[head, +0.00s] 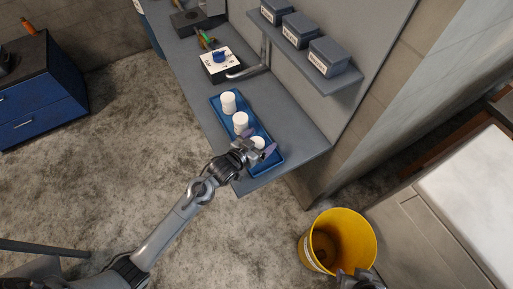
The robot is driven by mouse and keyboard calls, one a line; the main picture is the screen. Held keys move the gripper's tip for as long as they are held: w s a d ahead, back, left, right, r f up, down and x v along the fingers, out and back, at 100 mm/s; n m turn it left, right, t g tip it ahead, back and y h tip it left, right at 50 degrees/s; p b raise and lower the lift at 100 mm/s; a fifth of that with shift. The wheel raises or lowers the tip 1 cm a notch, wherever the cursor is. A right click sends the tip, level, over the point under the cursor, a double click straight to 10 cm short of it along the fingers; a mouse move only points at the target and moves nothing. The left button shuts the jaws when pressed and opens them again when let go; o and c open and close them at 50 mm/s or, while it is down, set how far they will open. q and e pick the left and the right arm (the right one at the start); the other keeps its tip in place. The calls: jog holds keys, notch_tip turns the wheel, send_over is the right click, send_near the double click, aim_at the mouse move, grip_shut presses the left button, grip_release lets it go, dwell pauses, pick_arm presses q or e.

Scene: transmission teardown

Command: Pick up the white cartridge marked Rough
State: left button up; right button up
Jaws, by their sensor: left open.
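Three white cartridges stand in a blue tray (216,107) on the grey bench: a far one (229,103), a middle one (240,121) and a near one (258,142). No marking can be read on them, so I cannot tell which is Rough. My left gripper (257,151) is open at the near end of the tray, by the near cartridge and partly covering it. I cannot tell whether it touches it. Part of my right gripper (360,281) shows at the bottom edge, and its jaws are unclear.
A shelf with several grey bins (328,57) overhangs the bench's right side. A white block with a blue part (220,58) and tools lie farther back. A yellow bucket (338,240) stands on the floor, right of the bench's near end. A blue drawer cabinet (42,105) is at left.

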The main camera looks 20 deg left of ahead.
pick_arm(q)
jog(key=c, duration=1.1)
jog(key=shift+r, duration=0.1)
